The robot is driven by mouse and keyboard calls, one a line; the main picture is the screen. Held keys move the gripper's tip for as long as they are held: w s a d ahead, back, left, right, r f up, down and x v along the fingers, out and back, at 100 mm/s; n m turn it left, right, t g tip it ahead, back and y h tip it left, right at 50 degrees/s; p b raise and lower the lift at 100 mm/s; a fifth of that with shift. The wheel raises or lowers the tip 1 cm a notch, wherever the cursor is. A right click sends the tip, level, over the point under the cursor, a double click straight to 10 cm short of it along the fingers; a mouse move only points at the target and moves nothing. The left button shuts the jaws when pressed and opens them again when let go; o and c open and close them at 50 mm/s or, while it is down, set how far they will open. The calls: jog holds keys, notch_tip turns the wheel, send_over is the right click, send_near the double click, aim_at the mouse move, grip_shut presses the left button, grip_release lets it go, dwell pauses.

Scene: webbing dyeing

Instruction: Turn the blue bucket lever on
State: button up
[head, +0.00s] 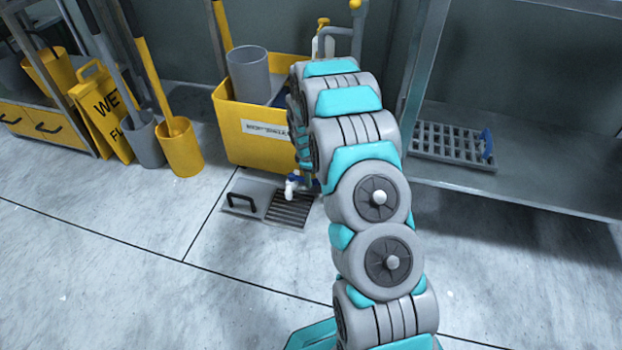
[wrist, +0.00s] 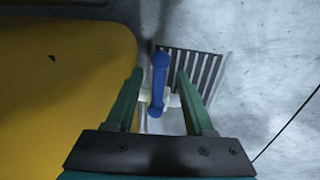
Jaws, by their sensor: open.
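The blue lever (wrist: 158,88) shows in the wrist view between the two green fingers of my gripper (wrist: 160,74). My gripper is open, with a finger on each side of the lever and a visible gap to each. The lever sits on a white tap (wrist: 172,100). In the head view, the tap (head: 290,189) is low at the front of the yellow bucket (head: 250,145), with a bit of the blue lever (head: 294,177) showing above it. My arm hides most of my gripper and part of the bucket there. The bucket's yellow wall (wrist: 60,90) fills the wrist view's left side.
A floor drain grate (head: 290,208) lies under the tap, beside a plate with a black handle (head: 241,200). A grey bin (head: 248,75) sits in the bucket. A yellow pail (head: 180,150) and wet-floor sign (head: 104,110) stand left. A metal shelf (head: 520,185) stands right. The front floor is clear.

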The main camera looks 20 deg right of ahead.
jog(key=shift+w+d+f, duration=0.1)
jog(key=shift+w+f, duration=0.05)
jog(key=shift+f, duration=0.7)
grip_shut()
dwell(0.8)
